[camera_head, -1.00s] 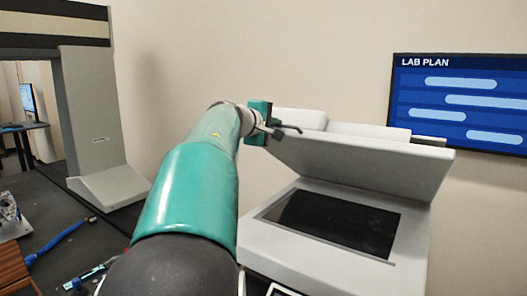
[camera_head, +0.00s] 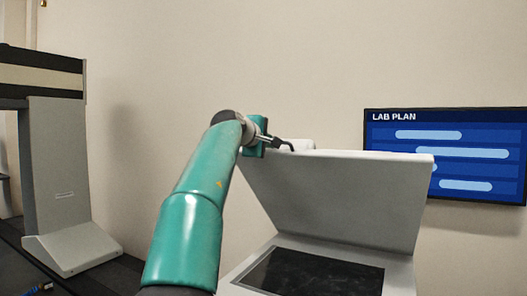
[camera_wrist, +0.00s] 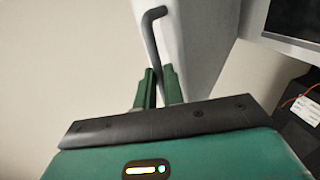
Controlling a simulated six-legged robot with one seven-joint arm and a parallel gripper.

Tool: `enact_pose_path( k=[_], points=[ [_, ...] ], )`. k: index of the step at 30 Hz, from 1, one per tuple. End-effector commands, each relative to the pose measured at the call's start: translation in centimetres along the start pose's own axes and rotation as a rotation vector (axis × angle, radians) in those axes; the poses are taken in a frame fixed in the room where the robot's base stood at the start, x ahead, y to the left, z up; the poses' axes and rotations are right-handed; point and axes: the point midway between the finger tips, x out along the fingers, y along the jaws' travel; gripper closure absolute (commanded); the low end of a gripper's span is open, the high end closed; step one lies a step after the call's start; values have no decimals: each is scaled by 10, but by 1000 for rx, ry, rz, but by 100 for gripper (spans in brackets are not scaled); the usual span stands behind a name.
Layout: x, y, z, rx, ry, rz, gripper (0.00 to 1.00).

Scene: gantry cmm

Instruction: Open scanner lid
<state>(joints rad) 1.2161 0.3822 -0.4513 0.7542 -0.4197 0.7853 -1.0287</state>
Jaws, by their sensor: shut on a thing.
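The scanner (camera_head: 400,275) stands at the lower right in the head view, with its dark glass bed (camera_head: 310,274) showing. Its light grey lid (camera_head: 335,195) is raised and tilts up and back over the bed. My gripper (camera_head: 272,141) is at the lid's upper left corner. In the wrist view my gripper (camera_wrist: 159,88) has its green fingers shut on a dark bent handle (camera_wrist: 151,32) beside the pale lid (camera_wrist: 200,40). The handle's lower end is hidden between the fingers.
A wall screen reading LAB PLAN (camera_head: 445,155) hangs behind and right of the lid. A grey gantry column (camera_head: 58,185) stands at the left on a dark table.

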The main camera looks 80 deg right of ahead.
Motion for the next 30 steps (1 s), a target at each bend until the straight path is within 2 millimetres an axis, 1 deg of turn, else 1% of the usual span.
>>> enact_pose_path(
  k=[1,7,22,23,25,30],
  points=[
    [1,4,-1,-1,3,4,100],
    [3,10,0,0,4,3,100],
    [3,12,0,0,4,3,100],
    [3,12,0,0,4,3,84],
    [3,12,0,0,3,2,71],
    [4,12,0,0,2,1,70]
  ],
)
